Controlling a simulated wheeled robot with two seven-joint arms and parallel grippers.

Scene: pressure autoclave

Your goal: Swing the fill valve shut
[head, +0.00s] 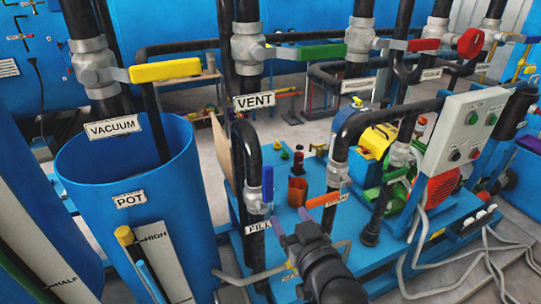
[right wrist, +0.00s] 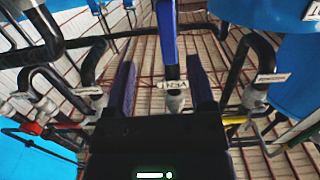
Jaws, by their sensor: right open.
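The fill valve (head: 256,201) is on a black vertical pipe, right of the blue pot, above a partly hidden label reading FIL (head: 258,226). Its blue handle (head: 267,184) points upward in the head view. My right gripper (head: 289,221) is open and empty, with purple fingers just below and right of the handle. In the right wrist view, the blue handle (right wrist: 167,35) lies in line with the gap between the open fingers (right wrist: 163,75). I cannot tell how deep it is between them, and no contact shows. My left gripper is not in view.
An orange-handled valve (head: 325,200) stands close to the right of my gripper. The blue pot (head: 130,230) is at left. The yellow vacuum handle (head: 166,70) and green vent handle (head: 311,52) are higher up. A control box (head: 466,133) and several pipes crowd the right.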

